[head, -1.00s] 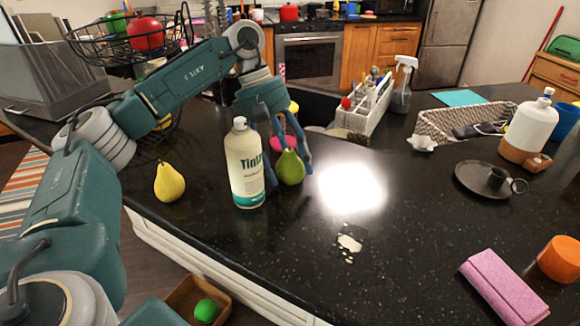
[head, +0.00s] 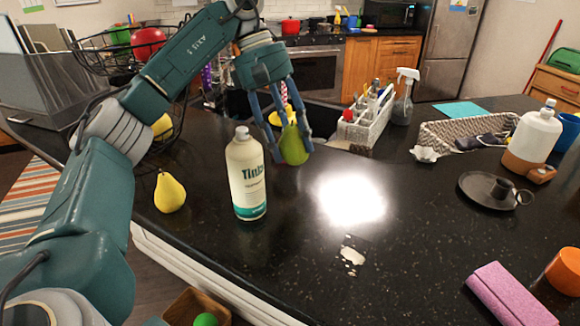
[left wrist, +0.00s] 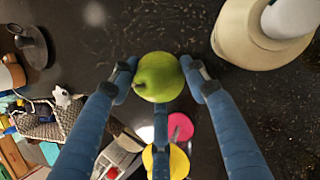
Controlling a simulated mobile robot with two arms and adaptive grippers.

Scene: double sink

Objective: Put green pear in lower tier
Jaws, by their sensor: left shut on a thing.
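The green pear (head: 294,146) is held between the fingers of my left gripper (head: 287,125), raised above the dark counter behind the Tinti bottle. In the left wrist view the pear (left wrist: 158,78) sits between the fingertips of the left gripper (left wrist: 160,75). The two-tier wire basket stands at the left; its upper tier (head: 95,62) holds a red fruit (head: 148,42) and a green one (head: 120,38). Its lower tier is mostly hidden behind my left arm, with a yellow fruit (head: 162,125) showing there. My right gripper is not in view.
The Tinti bottle (head: 246,175) stands upright near the held pear. A yellow pear (head: 169,193) stands on the counter at the left. A white caddy (head: 366,125) and a spray bottle (head: 404,97) stand behind. The middle of the counter is clear around a small spill (head: 351,255).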

